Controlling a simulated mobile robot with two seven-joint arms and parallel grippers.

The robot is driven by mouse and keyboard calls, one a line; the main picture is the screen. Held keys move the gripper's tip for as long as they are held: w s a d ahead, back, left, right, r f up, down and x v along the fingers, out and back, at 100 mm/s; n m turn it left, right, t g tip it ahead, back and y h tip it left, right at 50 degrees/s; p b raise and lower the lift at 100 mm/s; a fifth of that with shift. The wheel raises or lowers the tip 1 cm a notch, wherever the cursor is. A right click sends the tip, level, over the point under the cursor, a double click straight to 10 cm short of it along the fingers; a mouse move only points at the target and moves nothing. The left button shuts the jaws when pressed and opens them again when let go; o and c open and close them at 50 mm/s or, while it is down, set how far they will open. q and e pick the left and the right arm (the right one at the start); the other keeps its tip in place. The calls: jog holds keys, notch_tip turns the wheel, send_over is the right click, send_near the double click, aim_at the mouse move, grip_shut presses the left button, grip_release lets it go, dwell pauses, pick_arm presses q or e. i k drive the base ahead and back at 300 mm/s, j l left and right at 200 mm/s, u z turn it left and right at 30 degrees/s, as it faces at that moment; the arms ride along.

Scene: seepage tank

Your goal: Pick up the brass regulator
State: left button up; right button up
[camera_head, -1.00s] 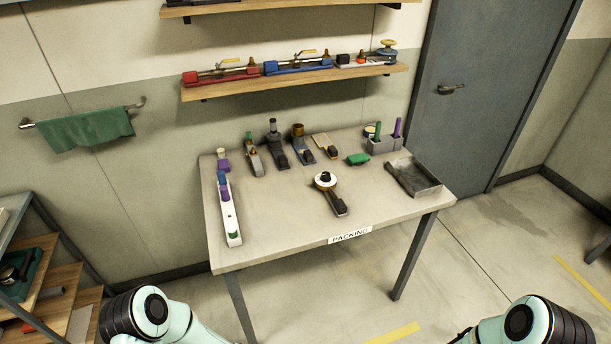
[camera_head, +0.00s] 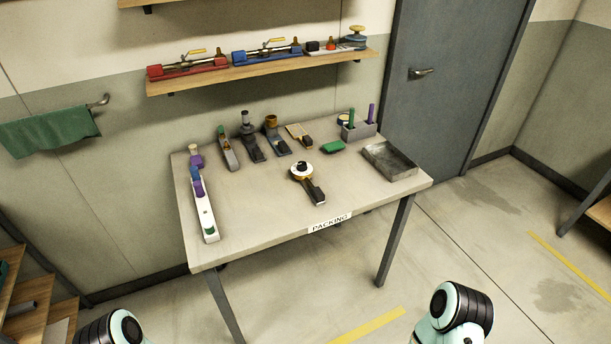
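Another piece with a brass-coloured top (camera_head: 271,120) stands in the back row, so I cannot be certain which is meant. Parts of both my arms show at the bottom edge, well short of the table. Neither gripper is in view.
A white strip with purple and green pieces (camera_head: 204,206) lies at the table's left. A green block (camera_head: 333,147), a grey holder (camera_head: 358,131) and a grey tray (camera_head: 390,160) are at the right. A loaded shelf (camera_head: 260,74) hangs above. Bare tabletop surrounds the front fitting.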

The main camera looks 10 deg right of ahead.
aim_at(316, 193)
jog(key=l+u, duration=0.15)
jog(key=u, duration=0.25)
jog(key=i+l+u, duration=0.1)
jog(key=u, duration=0.25)
jog(key=l+u, duration=0.25)
jog(key=u, duration=0.15)
jog(key=l+u, duration=0.5)
jog(key=l, duration=0.55)
jog(key=k, duration=0.1)
